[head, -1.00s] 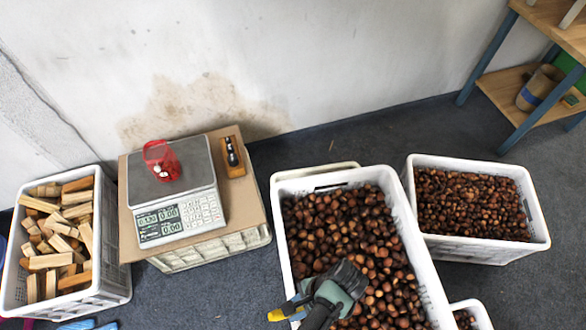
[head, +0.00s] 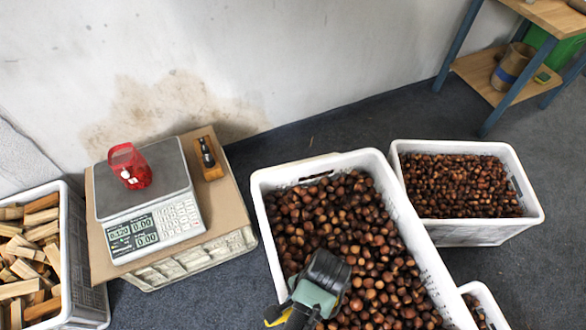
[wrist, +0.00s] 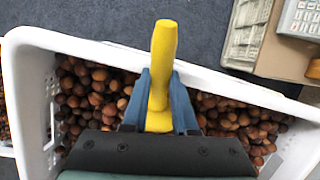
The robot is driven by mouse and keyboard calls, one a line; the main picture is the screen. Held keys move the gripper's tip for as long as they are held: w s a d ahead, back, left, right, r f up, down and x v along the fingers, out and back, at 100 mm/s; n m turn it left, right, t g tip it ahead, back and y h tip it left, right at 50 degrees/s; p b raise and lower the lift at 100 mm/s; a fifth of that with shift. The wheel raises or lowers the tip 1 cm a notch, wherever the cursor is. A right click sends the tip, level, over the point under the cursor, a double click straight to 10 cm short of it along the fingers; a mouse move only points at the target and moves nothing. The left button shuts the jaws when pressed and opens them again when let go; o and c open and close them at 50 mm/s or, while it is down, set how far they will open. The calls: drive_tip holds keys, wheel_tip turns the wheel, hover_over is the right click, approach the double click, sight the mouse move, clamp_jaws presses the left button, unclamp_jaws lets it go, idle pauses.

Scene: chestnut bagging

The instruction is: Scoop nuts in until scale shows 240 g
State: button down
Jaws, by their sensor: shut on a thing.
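A red mesh bag (head: 130,168) stands upright on the left part of the scale's plate, with some nuts low inside. The scale (head: 146,195) has a lit panel; its first number looks like 0.120, but the digits are small. A white crate of large brown nuts (head: 262,190) stands to the right of the scale. My gripper (head: 298,306) is over the near part of this crate. In the wrist view its blue fingers (wrist: 160,100) are shut on the yellow handle of the scoop (wrist: 164,45). The scoop's bowl and its contents cannot be made out.
A second white crate (head: 470,235) with smaller nuts stands at the right, with another crate's corner (head: 482,292) nearer. A crate of wood pieces (head: 75,265) is at the left. A dark tool on a wooden block (head: 208,158) lies beside the scale. A shelf (head: 490,75) stands at the back right.

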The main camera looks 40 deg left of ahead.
drive_tip(key=f, duration=0.2)
drive_tip(key=d+f+t, duration=0.1)
drive_tip(key=f, duration=0.1)
drive_tip(key=w+f+t, duration=0.1)
drive_tip(key=f, duration=0.1)
drive_tip(key=shift+d+f+m+h+p, duration=0.15)
drive_tip(key=shift+m+h+p, duration=0.15)
drive_tip(key=r+t+p, duration=0.2)
drive_tip(key=p, duration=0.1)
drive_tip(key=shift+s+r+h, duration=0.2)
drive_tip(key=shift+s+h, duration=0.1)
drive_tip(key=shift+s, duration=0.1)
drive_tip(key=shift+t, duration=0.4)
drive_tip(key=r+p, duration=0.4)
drive_tip(key=shift+w+r, duration=0.2)
drive_tip(key=shift+w+a+r+p, duration=0.2)
drive_tip(key=shift+r+p, duration=0.1)
drive_tip(key=shift+p, duration=0.35)
drive_tip(key=shift+s+a+r+h+p, duration=0.15)
drive_tip(key=shift+r+p, duration=0.35)
drive_tip(key=shift+r, duration=0.1)
drive_tip(key=shift+s+a+r+h+p, duration=0.1)
drive_tip(key=shift+s+r+h+p, duration=0.05)
drive_tip(key=shift+r+p, duration=0.4)
drive_tip(key=shift+a+r, duration=0.1)
drive_tip(key=shift+r, duration=0.05)
